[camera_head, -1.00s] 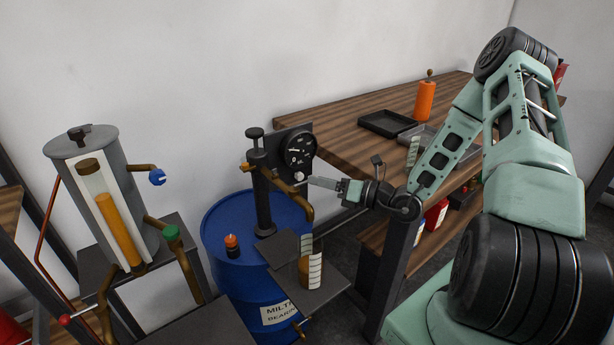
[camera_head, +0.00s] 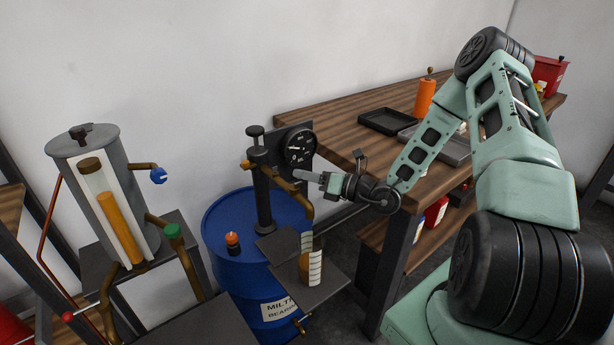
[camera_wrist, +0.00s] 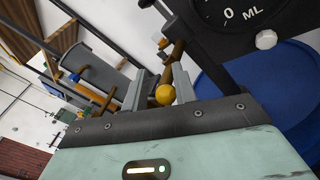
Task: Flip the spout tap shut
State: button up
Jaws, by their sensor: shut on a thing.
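The dark hand pump (camera_head: 263,205) stands upright on the blue drum, with a brass spout (camera_head: 306,204) bending down on its right. My gripper (camera_head: 300,174) is at the spout's upper part, in front of the pump. In the wrist view, my gripper's (camera_wrist: 160,86) two fingers stand around a yellow ball knob (camera_wrist: 165,95), which I take to be the end of the tap lever. The fingers are close against it. The brass piece (camera_wrist: 175,60) runs away behind the knob. In the head view the fingers hide the tap, so its angle cannot be told.
A round dial (camera_head: 300,146) sits just above my gripper. A measuring beaker (camera_head: 304,270) with amber contents stands on a dark plate below the spout. The blue drum (camera_head: 225,235) is beneath. A grey tank (camera_head: 115,200) stands left; a wooden bench (camera_head: 340,125) is behind right.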

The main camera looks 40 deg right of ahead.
jog(key=shift+f, duration=0.1)
jog(key=shift+w+n+g+y+p, duration=0.2)
jog(key=shift+n+g+y+p, duration=0.15)
jog(key=shift+n+g+y, duration=0.4)
jog(key=shift+f, duration=0.1)
jog(key=shift+c, duration=0.2)
jog(key=o, duration=1)
jog(key=b+v, duration=0.2)
jog(key=v, duration=1)
jog(key=shift+f, duration=0.15)
